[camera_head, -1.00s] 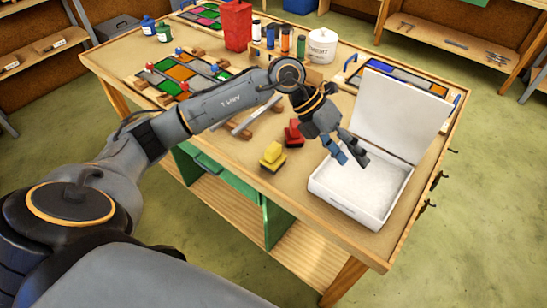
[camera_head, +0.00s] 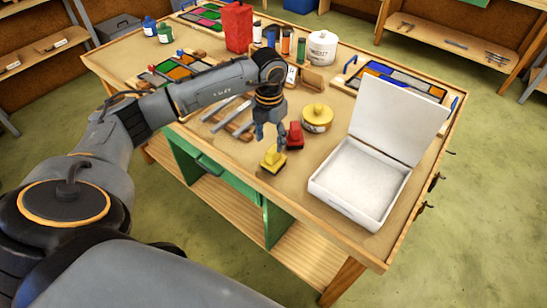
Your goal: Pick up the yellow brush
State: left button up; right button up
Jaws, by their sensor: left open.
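The yellow brush (camera_head: 272,160) lies near the front edge of the workbench, with a dark base. My left gripper (camera_head: 269,142) points down just above it, its blue-grey fingers open. From this view I cannot tell whether the fingers touch the brush. A red brush (camera_head: 295,136) stands close beside it on the right. My right gripper is not in view.
An open white box (camera_head: 360,175) with a raised lid stands to the right. A round yellow-lidded tin (camera_head: 317,117) is behind the red brush. Metal strips (camera_head: 232,116) lie to the left. Coloured glass panels and a red container (camera_head: 237,27) stand farther back.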

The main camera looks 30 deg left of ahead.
aim_at(274, 149)
pick_arm(q)
jog(key=shift+w+d+f+p, duration=0.1)
jog(key=shift+d+f+p, duration=0.1)
jog(key=shift+f+p, duration=0.35)
jog(key=f, duration=0.1)
jog(key=f+p, duration=0.1)
jog(key=f, duration=0.1)
jog(key=shift+w+d+f, duration=0.2)
jog(key=shift+w+f, duration=0.05)
jog(key=shift+f, duration=0.45)
grip_shut()
